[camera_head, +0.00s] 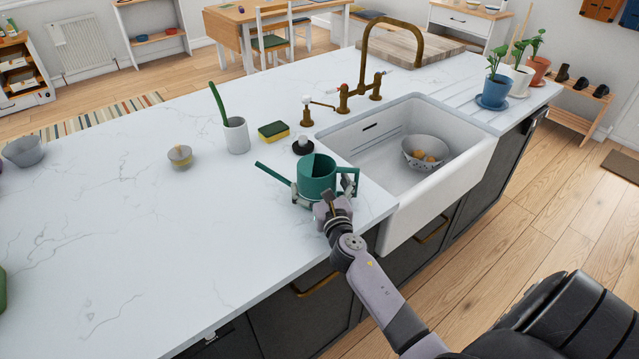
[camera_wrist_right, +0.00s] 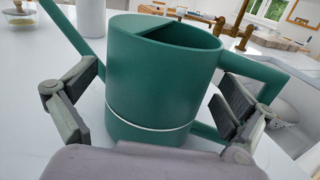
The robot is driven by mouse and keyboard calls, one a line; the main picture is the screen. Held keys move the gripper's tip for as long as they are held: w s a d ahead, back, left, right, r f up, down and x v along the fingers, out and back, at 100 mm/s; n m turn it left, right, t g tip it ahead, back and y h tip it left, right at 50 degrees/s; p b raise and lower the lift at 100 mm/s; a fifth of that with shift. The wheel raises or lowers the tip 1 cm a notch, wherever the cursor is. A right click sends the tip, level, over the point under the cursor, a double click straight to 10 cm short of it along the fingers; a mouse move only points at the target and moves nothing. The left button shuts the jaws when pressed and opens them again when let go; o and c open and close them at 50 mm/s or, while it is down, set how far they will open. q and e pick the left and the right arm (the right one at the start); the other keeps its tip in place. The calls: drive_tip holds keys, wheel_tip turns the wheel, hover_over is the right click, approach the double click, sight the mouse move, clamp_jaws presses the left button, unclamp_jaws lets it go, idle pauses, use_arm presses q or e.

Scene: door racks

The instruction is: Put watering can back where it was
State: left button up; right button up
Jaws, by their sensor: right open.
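The green watering can (camera_head: 316,172) stands upright on the white marble counter, close to its front edge and left of the sink. Its spout points left and its handle is on the right. My right gripper (camera_head: 324,194) reaches it from the front, with its fingers apart on either side of the body. In the right wrist view, the can (camera_wrist_right: 155,85) fills the middle between the open fingers of the gripper (camera_wrist_right: 152,108). Both fingers look clear of the can's wall. My left gripper is out of view.
The sink (camera_head: 440,190) holds a grey colander (camera_head: 426,150). A soap dispenser top (camera_head: 303,146), sponge (camera_head: 273,130), white cup with a green brush (camera_head: 236,135) and small lidded jar (camera_head: 180,157) stand behind and left. Potted plants (camera_head: 494,92) stand beyond the sink. The left counter is mostly clear.

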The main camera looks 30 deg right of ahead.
drive_tip(key=shift+f, duration=0.2)
drive_tip(key=shift+s+b, duration=0.25)
drive_tip(key=shift+b, duration=0.05)
drive_tip(key=b+v, duration=0.4)
drive_tip(key=v, duration=1.3)
